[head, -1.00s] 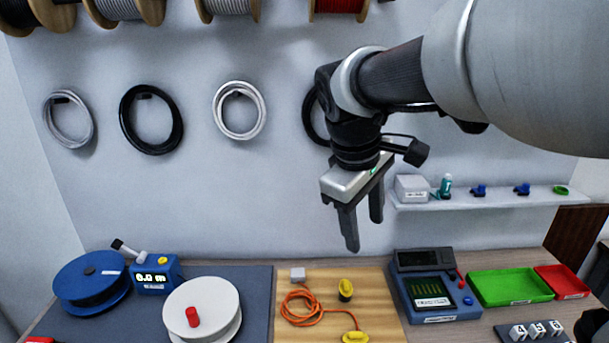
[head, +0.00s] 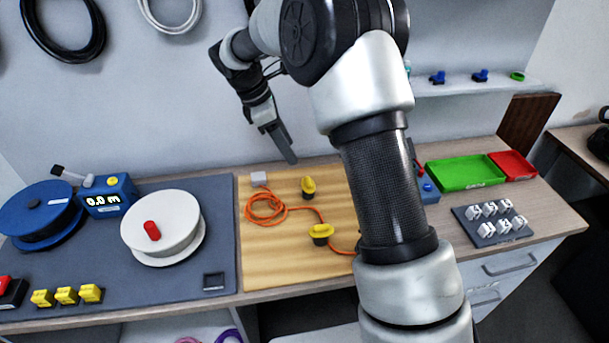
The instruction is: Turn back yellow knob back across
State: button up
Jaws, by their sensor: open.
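The back yellow knob (head: 308,185) stands on a dark base on the wooden board. Its grip looks turned roughly front to back, though it is small in the picture. A front yellow knob (head: 320,230) sits nearer me on the same board, its grip lying more left to right. My gripper (head: 288,155) hangs pointing down above the back edge of the board, a little up and left of the back knob in the head view. It is open, empty and apart from the knob. The fingers overlap from this angle, so the gap hardly shows.
A white spool (head: 160,225) stands left. A green tray (head: 466,172) is right. My arm hides the board's right side.

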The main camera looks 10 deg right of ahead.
aim_at(308, 180)
jog(key=x, duration=1.2)
jog(key=shift+c, duration=0.3)
jog(key=c, duration=1)
